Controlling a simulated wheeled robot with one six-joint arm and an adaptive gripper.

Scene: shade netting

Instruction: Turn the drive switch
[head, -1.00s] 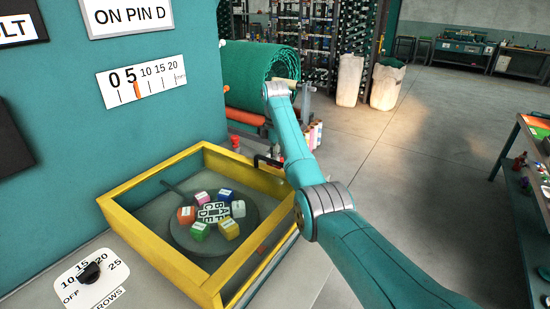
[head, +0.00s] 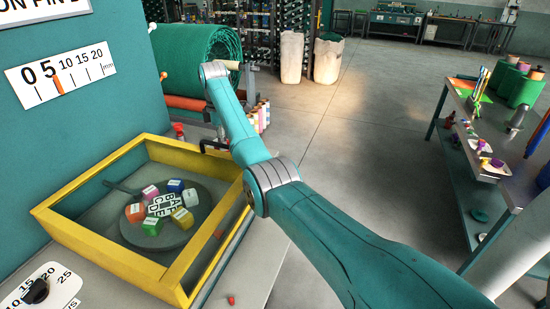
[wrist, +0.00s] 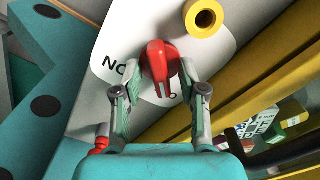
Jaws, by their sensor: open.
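A red switch-like handle (wrist: 160,60) stands on a pale plate (wrist: 215,30) in the wrist view. The lettering on the plate begins "NO" and the rest is hidden, so I cannot read whether it names the drive switch. My gripper (wrist: 163,72) is open, with one finger on each side of the red handle. I cannot tell whether the fingers touch it. In the head view my arm reaches past the yellow-framed box, and my gripper cannot be made out there. A black dial (head: 36,291) on a numbered plate shows at the lower left.
A yellow ring-shaped part (wrist: 204,18) stands close to the handle. A yellow frame (head: 185,297) surrounds a round tray with coloured blocks. A green net roll (head: 190,55) stands behind. A cluttered workbench (head: 445,100) is at the right. Open floor (head: 345,150) lies between.

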